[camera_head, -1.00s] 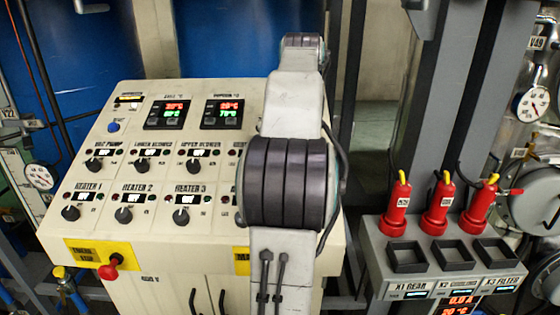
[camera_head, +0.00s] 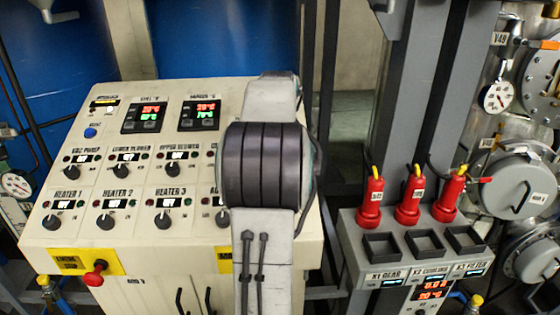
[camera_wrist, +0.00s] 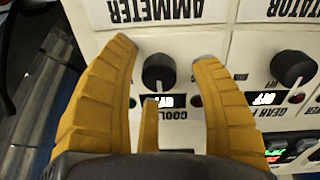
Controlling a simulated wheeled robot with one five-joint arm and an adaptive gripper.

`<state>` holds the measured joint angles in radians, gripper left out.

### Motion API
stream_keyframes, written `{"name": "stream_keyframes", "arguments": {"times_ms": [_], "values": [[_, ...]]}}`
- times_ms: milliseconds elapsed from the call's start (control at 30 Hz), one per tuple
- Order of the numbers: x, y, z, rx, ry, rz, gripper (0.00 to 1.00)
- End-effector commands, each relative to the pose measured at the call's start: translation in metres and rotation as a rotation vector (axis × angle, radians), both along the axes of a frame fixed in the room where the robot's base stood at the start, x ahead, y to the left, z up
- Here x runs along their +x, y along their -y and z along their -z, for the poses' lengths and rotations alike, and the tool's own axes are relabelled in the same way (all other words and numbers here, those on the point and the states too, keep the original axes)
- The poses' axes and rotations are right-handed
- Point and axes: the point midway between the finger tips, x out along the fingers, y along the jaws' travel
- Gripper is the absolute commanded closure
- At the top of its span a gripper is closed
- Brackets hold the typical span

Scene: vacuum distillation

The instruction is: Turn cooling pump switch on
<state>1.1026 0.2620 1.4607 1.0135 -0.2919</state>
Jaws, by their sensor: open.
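In the wrist view, the cooling pump switch (camera_wrist: 159,70) is a black round knob on the cream panel. The label below it reads "COOL", with the rest hidden by a finger. Its small display (camera_wrist: 166,101) is partly covered, so its reading is unclear. My gripper (camera_wrist: 164,52) has yellow fingers spread open. One long finger is left of the knob, one right of it, and a shorter one below it. None clearly touches it. In the head view, my arm hides this knob and the gripper.
Right of it in the wrist view is the gear pump knob (camera_wrist: 293,68), its display (camera_wrist: 268,99) reading OFF. The control panel (camera_head: 75,235) has several similar knobs and a red emergency stop (camera_head: 95,276). A grey box (camera_head: 355,245) with red plugs stands at the right.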

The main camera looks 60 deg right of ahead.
Motion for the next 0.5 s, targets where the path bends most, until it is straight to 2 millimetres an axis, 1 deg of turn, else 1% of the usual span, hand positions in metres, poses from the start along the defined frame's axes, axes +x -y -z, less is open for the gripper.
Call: {"name": "stream_keyframes", "arguments": {"times_ms": [33, 200, 500], "values": [[0.0006, 0.0010, 0.0037, 0.001, -0.001, 0.000, 0.42], [0.0018, 0.0033, 0.0095, 0.000, 0.000, 0.000, 0.42], [0.0020, 0.0038, 0.0103, -0.001, 0.001, 0.000, 0.42]]}}
